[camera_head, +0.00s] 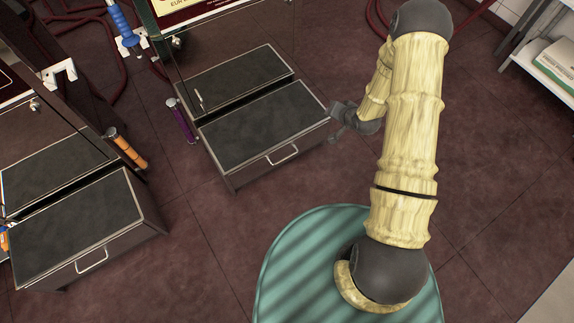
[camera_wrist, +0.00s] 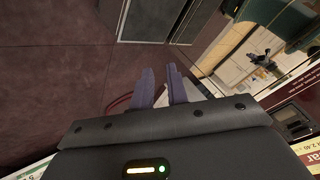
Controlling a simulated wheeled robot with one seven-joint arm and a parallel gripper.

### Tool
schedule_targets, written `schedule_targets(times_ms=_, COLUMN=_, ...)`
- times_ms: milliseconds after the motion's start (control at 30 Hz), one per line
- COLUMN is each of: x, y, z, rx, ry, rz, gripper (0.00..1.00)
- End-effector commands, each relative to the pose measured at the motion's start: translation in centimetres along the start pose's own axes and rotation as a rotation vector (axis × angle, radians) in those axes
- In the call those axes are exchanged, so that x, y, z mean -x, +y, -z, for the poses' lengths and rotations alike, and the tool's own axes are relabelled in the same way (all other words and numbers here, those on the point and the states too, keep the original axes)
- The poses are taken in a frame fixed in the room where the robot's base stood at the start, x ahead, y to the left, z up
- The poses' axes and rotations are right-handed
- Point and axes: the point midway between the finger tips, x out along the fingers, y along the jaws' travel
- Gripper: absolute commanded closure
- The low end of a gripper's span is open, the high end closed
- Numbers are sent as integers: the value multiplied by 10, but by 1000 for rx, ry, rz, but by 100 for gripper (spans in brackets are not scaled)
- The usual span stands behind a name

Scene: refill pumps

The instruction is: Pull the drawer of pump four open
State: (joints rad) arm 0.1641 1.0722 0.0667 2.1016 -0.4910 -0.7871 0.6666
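In the head view a low dark drawer box (camera_head: 262,126) with a metal bar handle (camera_head: 283,155) on its front stands at the foot of the middle pump. A second such drawer box (camera_head: 75,232) with a similar handle (camera_head: 92,260) is at the left pump. No pump number is readable, so I cannot tell which is pump four. My gripper (camera_head: 337,112) is beside the right end of the middle drawer box, apart from the handle. In the wrist view its two fingers (camera_wrist: 160,72) stand apart with nothing seen between them.
An orange nozzle (camera_head: 126,148) and a purple one (camera_head: 180,120) stick out beside the drawer boxes. A blue nozzle (camera_head: 125,25) hangs above. Dark red hoses lie behind. A white shelf (camera_head: 530,62) is at the right. The tiled floor in front is clear.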

Motion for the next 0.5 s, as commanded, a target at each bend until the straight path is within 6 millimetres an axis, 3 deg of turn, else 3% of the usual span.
schedule_targets(times_ms=33, x=-32, y=19, z=-26, rx=-33, ry=2, rz=30, gripper=84)
schedule_targets(times_ms=100, x=-58, y=32, z=-47, rx=-79, ry=14, rz=77, gripper=84)
schedule_targets(times_ms=300, x=-125, y=68, z=-111, rx=-226, ry=42, rz=218, gripper=84)
schedule_targets(times_ms=500, x=-180, y=103, z=-182, rx=-396, ry=63, rz=363, gripper=84)
